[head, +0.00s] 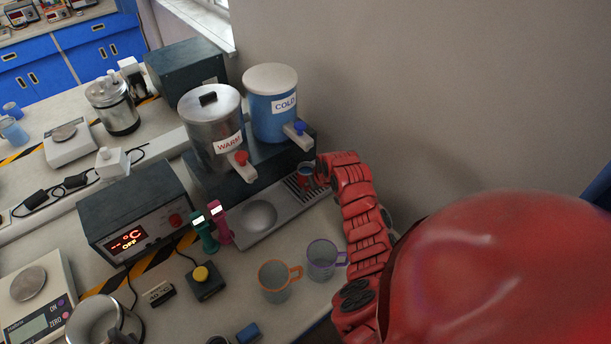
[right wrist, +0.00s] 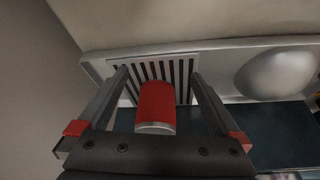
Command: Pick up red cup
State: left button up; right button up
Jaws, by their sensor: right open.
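The red cup (right wrist: 156,104) is between the two fingers of my right gripper (right wrist: 158,76) in the right wrist view, over the slatted drip tray (right wrist: 183,68). The fingers are spread, with a visible gap on each side of the cup. In the head view the cup (head: 306,171) is small at the right end of the tray, below the blue COLD dispenser (head: 271,103). My red right arm reaches up to it from the lower right and partly hides the area around it. My left gripper is not in view.
The metal WARM dispenser (head: 212,125) stands left of the COLD one. An orange-rimmed cup (head: 274,282) and a purple-rimmed cup (head: 321,262) stand on the bench near my right arm. Green and pink handheld items (head: 205,236) stand beside the tray. A wall rises behind.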

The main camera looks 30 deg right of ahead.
aim_at(307, 176)
jog(key=shift+w+d, duration=0.25)
jog(key=shift+w, duration=0.5)
jog(key=shift+w+r+p, duration=0.1)
jog(key=shift+w+p, duration=0.2)
jog(key=shift+w, duration=0.7)
jog(key=shift+w+d, duration=0.25)
jog(key=shift+w, duration=0.45)
jog(key=shift+w+p, duration=0.3)
jog(key=shift+w, duration=0.3)
jog(key=shift+w+f, duration=0.25)
jog(key=shift+f, duration=0.4)
grip_shut()
